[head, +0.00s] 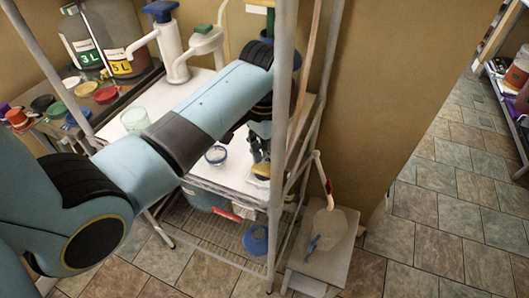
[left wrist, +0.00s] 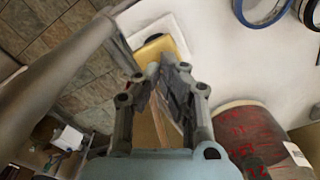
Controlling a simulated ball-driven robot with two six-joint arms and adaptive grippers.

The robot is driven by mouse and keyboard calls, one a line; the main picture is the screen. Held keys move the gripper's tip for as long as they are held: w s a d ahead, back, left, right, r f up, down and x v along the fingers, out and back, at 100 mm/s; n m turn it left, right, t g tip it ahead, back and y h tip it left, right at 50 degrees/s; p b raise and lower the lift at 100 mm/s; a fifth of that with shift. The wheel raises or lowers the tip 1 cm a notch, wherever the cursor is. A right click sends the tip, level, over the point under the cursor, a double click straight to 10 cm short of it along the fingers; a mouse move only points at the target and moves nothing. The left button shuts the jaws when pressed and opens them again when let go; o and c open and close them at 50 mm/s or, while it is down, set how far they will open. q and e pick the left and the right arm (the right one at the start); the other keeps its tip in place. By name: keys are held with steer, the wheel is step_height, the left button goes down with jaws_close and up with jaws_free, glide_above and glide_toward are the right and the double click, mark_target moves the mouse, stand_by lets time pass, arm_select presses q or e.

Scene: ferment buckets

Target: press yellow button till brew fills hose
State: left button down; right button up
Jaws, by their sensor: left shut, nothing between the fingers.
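My left arm reaches across the head view from the left, and its gripper (head: 262,158) points down over the white shelf top. In the left wrist view the gripper (left wrist: 166,66) is shut and empty. Its fingertips overlap the yellow button (left wrist: 158,48), a flat block on a pale base; I cannot tell whether they touch it. In the head view the yellow is only a sliver by the fingers. A pinkish hose (head: 308,70) runs down beside the rack post. A pale tube with a red part (head: 328,187) stands above a clear jug (head: 330,228). My right gripper is out of view.
Metal rack posts (head: 283,90) stand close to the gripper. A small stool (head: 345,262) holds the clear jug. Tiled floor lies open at right.

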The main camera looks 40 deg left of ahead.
arm_select(q)
steer(key=shift+r, duration=0.45)
steer(key=shift+f, duration=0.2)
steer(key=shift+f+b, duration=0.85)
steer(key=shift+f, duration=0.75)
steer(key=shift+r, duration=0.1)
step_height(320, 180, up, 2)
steer(key=shift+p, duration=1.05)
steer(key=shift+r, duration=0.7)
